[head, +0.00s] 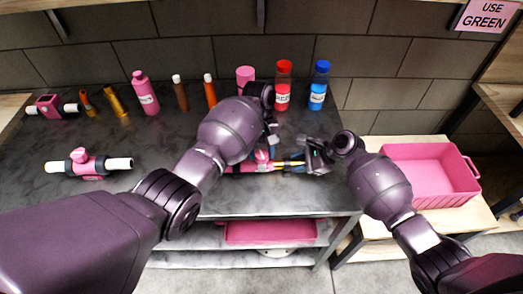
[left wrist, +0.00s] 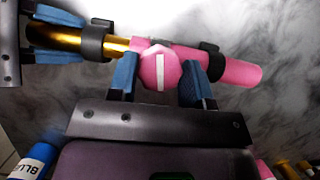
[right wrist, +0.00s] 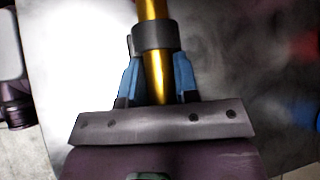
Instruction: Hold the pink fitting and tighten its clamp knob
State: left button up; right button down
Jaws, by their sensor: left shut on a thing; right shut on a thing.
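The pink fitting (head: 240,167) lies level at the front right of the dark bench, partly hidden by my left arm in the head view. In the left wrist view, a pink tube (left wrist: 240,72) and a gold tube (left wrist: 66,38) extend from it, with black collars. Its faceted pink clamp knob (left wrist: 160,72) has a white stripe running across the tube's line. My left gripper (left wrist: 160,82) is shut with its blue fingers on either side of the knob. My right gripper (right wrist: 158,78) is shut on the gold tube, beside a black collar (right wrist: 154,36).
Another pink-knobbed fitting with white tubes (head: 90,163) lies at the bench's left. Several bottles and tubes stand along the back, including a red bottle (head: 283,86) and a blue bottle (head: 319,86). A pink bin (head: 430,175) stands on the right-hand table.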

pick_arm(q)
jog(key=o, duration=0.9)
jog(key=v, duration=1.2)
